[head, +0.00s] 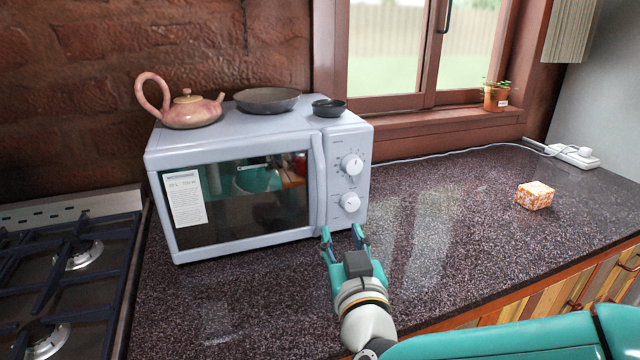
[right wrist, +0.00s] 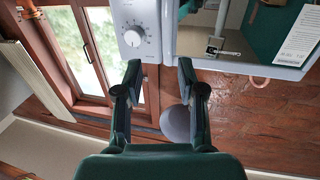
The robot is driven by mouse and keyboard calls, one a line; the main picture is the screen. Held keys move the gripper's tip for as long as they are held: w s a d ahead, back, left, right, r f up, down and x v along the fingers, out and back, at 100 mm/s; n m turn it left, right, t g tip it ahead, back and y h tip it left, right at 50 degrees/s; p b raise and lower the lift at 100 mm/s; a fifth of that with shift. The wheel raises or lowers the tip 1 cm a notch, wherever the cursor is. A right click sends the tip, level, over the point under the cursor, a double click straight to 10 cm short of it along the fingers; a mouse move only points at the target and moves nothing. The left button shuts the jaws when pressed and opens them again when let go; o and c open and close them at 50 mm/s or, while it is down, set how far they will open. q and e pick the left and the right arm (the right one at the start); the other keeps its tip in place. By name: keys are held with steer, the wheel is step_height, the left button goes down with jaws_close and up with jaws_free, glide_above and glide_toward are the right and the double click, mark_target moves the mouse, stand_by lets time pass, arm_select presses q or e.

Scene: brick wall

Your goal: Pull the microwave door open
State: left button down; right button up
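The white microwave (head: 345,140) stands on the dark counter with its door (head: 245,200) shut. The door has a dark glass window with a white label. A vertical handle (head: 318,185) runs along the door's right edge, beside the control panel with two knobs. My right gripper (head: 342,235) is open and empty, in front of the microwave near the handle's lower end. In the right wrist view, its spread fingers (right wrist: 160,76) point toward the strip between the knob panel (right wrist: 138,30) and the door glass. Whether a finger touches the handle cannot be told. My left gripper is not in view.
A pink teapot (head: 190,108), a pan (head: 267,99) and a small dark bowl (head: 329,107) sit on the microwave. A gas stove (head: 70,270) is at left. An orange patterned box (head: 535,195) lies at right. The counter (head: 440,220) between is clear.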

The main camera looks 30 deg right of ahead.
steer(key=p, duration=0.6)
glide_toward(322, 193)
steer(key=p+x, duration=0.2)
steer(key=x, duration=0.8)
steer(key=shift+w+d, duration=0.2)
steer(key=shift+w, duration=0.05)
jaws_close()
